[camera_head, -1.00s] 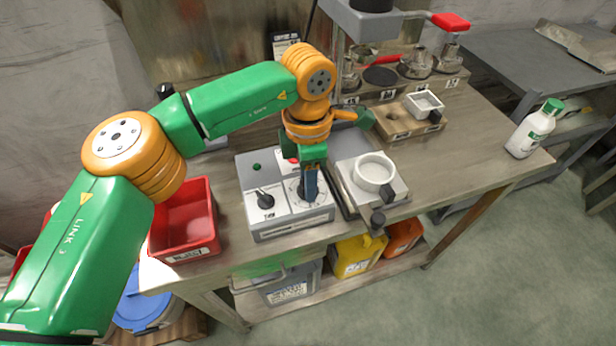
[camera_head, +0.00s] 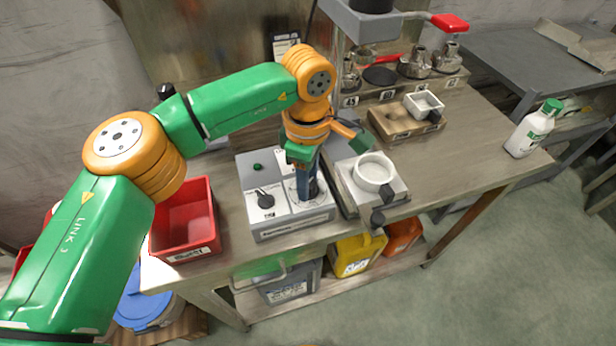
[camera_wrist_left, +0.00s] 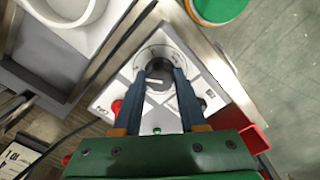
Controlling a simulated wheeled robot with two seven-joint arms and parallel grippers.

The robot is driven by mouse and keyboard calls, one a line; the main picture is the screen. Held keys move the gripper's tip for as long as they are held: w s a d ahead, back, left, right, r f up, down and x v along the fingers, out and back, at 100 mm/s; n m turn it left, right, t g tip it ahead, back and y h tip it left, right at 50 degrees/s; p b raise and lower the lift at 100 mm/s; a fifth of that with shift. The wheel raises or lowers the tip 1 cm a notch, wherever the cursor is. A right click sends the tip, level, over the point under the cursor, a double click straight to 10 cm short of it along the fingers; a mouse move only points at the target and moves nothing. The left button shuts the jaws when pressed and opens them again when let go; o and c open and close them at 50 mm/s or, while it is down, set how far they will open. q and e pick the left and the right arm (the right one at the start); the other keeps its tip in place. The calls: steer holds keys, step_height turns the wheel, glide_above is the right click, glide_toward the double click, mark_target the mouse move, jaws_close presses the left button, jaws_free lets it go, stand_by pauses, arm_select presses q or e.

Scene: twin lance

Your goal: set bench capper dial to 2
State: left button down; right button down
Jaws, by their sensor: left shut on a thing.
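The bench capper's control box (camera_head: 262,222) is a grey and white unit at the front of the bench. It carries a black knob (camera_head: 264,199) on the left and a dial (camera_head: 312,190) on the right. My left gripper (camera_head: 307,194) points down over the right dial. In the left wrist view my left gripper (camera_wrist_left: 160,78) is shut on the dark dial knob (camera_wrist_left: 158,70), with a finger on each side. A pale round plate surrounds the knob. The dial's numbers are too small or hidden to read. My right gripper is not in view.
A red bin (camera_head: 184,222) stands left of the box. A white round dish (camera_head: 374,171) on a grey unit stands close on the right. A wooden block with a white square cup (camera_head: 424,103) is behind it. A green-capped bottle (camera_head: 534,130) stands far right.

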arm_select(q)
steer(key=shift+r, duration=0.1)
stand_by(0.3)
steer(key=shift+c, duration=2.3)
jaws_free()
steer(key=shift+r, duration=0.3)
step_height(320, 180, up, 6)
steer(key=shift+r, duration=0.2)
